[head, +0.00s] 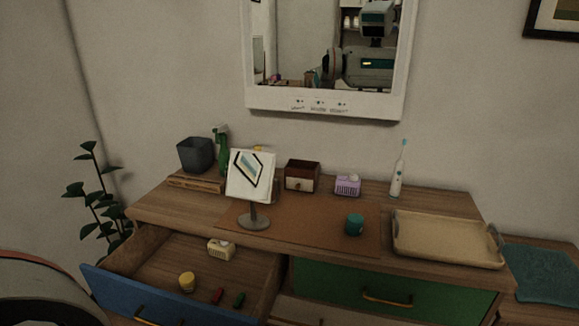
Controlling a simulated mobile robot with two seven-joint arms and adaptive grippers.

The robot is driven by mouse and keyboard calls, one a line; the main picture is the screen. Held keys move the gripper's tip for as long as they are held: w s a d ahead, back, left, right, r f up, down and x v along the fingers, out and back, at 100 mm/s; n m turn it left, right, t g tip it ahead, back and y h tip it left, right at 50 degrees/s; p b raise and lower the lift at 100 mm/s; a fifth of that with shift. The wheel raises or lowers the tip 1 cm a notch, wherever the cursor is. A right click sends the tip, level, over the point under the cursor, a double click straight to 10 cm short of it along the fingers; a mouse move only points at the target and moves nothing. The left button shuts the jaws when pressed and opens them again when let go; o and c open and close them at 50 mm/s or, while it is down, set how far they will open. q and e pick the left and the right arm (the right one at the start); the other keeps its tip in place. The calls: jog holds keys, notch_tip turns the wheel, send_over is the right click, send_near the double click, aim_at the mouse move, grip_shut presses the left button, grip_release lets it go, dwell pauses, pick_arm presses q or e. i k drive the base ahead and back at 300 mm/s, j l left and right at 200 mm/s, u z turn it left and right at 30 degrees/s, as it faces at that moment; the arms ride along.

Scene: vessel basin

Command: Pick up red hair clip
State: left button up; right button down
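A small red clip (217,296) lies on the floor of an open wooden drawer (150,268) with a blue front, at the lower left of the head view. A small green clip (239,299) lies just to its right. A yellow round jar (187,282) stands to its left. A cream box-like item (221,249) sits farther back in the drawer. Neither of my grippers is in view. A rounded part at the lower left edge looks like my own arm, but it shows no fingers.
The dresser top (300,225) holds a stand with a white panel (250,178), a teal jar (354,224), a beige tray (448,240), a toothbrush (398,172), a purple basket (348,186) and a dark pot (195,154). A green drawer (350,290) is right of the open one. A plant (97,185) stands left.

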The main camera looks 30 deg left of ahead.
aim_at(216, 297)
jog(key=j+u, duration=0.1)
jog(key=u, duration=0.3)
jog(key=i+j+u, duration=0.1)
jog(key=u, duration=0.25)
jog(key=i+u, duration=0.1)
jog(key=u, duration=0.3)
jog(key=j+u, duration=0.1)
jog(key=u, duration=0.3)
jog(key=i, duration=0.05)
